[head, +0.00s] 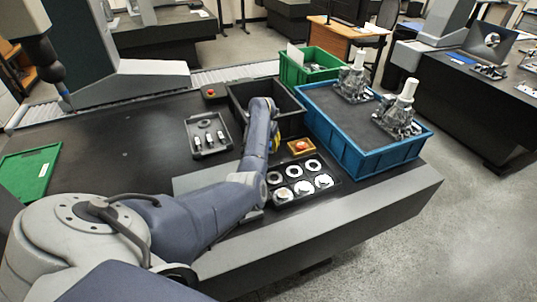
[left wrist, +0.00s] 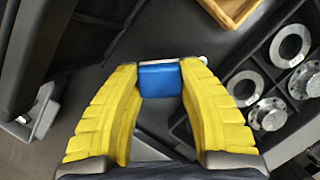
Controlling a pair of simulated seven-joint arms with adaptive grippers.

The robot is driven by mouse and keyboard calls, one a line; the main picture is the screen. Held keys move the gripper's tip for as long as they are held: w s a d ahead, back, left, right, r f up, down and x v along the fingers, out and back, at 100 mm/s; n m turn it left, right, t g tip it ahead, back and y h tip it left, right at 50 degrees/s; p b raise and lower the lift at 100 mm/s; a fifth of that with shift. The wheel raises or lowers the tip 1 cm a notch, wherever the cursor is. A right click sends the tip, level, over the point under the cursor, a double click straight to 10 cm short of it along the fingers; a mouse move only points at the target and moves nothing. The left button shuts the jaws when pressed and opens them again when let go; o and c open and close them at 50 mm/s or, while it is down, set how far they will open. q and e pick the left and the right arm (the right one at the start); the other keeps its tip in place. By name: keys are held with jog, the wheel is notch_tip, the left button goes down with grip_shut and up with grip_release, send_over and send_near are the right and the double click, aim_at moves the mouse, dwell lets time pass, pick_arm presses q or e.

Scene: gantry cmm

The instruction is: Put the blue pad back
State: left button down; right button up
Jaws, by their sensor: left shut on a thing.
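My left gripper (left wrist: 165,75) has yellow fingers shut on a small blue pad (left wrist: 160,80), which sits between the fingertips. A thin pale edge shows along the pad's far side. In the head view only a bit of my left gripper (head: 276,138) shows past my forearm, between the black bin and the tray of rings, and the pad is hidden there. I cannot tell whether the pad touches the dark surface below it. My right gripper is in neither view.
A black tray of metal rings (head: 294,192) and a small wooden tray (head: 301,155) lie close by on the right. Behind are a black bin (head: 238,97), a blue crate (head: 348,148) and a green crate (head: 288,73). A grey parts tray (head: 191,127) lies left. The table's left-middle is clear.

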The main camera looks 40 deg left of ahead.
aim_at(269, 159)
pick_arm(q)
jog(key=shift+f, duration=2.85)
jog(key=shift+f, duration=0.1)
jog(key=c, duration=0.9)
grip_release()
jog(key=v, duration=1.2)
